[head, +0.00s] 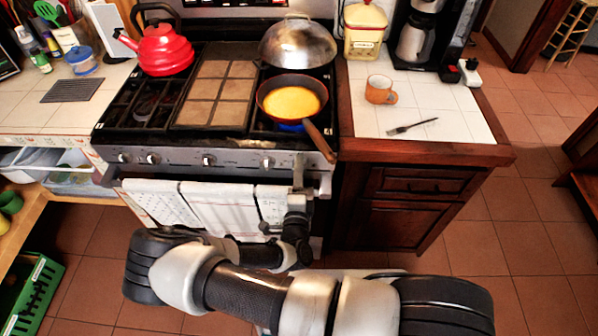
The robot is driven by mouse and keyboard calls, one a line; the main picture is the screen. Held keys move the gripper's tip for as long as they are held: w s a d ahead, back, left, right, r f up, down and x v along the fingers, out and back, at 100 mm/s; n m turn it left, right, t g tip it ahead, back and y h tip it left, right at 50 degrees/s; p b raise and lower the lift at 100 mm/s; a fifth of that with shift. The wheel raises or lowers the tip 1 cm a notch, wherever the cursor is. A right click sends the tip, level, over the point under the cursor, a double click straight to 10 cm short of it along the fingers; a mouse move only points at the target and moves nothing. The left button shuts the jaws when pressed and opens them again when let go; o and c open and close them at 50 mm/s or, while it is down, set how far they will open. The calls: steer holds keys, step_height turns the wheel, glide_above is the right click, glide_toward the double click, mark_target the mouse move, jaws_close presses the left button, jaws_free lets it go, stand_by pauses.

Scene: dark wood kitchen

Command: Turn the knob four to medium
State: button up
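The stove (225,158) has a steel front panel with a row of round knobs. The fourth visible knob from the left (267,162) is on the right part of the panel. Its pointer setting is too small to read. My gripper (298,168) is in front of the panel, just right of that knob, with its fingers pointing at the panel. It may hide another knob behind it. Whether the fingers are apart or touching a knob cannot be told. A blue flame (291,127) shows under the pan (268,103) on the front right burner.
The pan's brown handle (318,141) juts over the panel above my gripper. Towels (218,208) hang on the oven handle below. A domed lid (298,45) and red kettle (163,50) are on the stove. The right counter (455,125) has a mug (380,90) and fork (413,126).

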steer(key=s+b, duration=0.1)
steer(key=s, duration=1.6)
steer(key=shift+s+a, duration=0.2)
steer(key=shift+a, duration=0.1)
steer(key=shift+r, duration=0.15)
steer(key=d+r+m+g+h+p, duration=0.1)
steer(key=d+r+m+g+h, duration=0.35)
steer(key=r+m, duration=0.4)
steer(key=s+d+r+m+g+h+p, duration=0.1)
steer(key=d+r+m+g+h, duration=0.35)
steer(key=m, duration=0.75)
steer(key=d+r+m+g+h, duration=0.2)
steer(key=d+r+m+g, duration=0.4)
steer(key=m, duration=0.4)
steer(key=s+r+m+t+y+p, duration=0.1)
steer(key=r+m+y, duration=0.4)
steer(key=r+m, duration=0.6)
steer(key=s+r+m+t+y+p, duration=0.1)
steer(key=s+r+m+y, duration=0.2)
steer(key=r+m+y, duration=0.3)
step_height(320, 180, up, 6)
steer(key=m, duration=0.6)
steer(key=shift+s+d+f+t+y+p, duration=0.15)
steer(key=shift+s+d+t+y+p, duration=0.05)
steer(key=shift+s+t+y+p, duration=0.1)
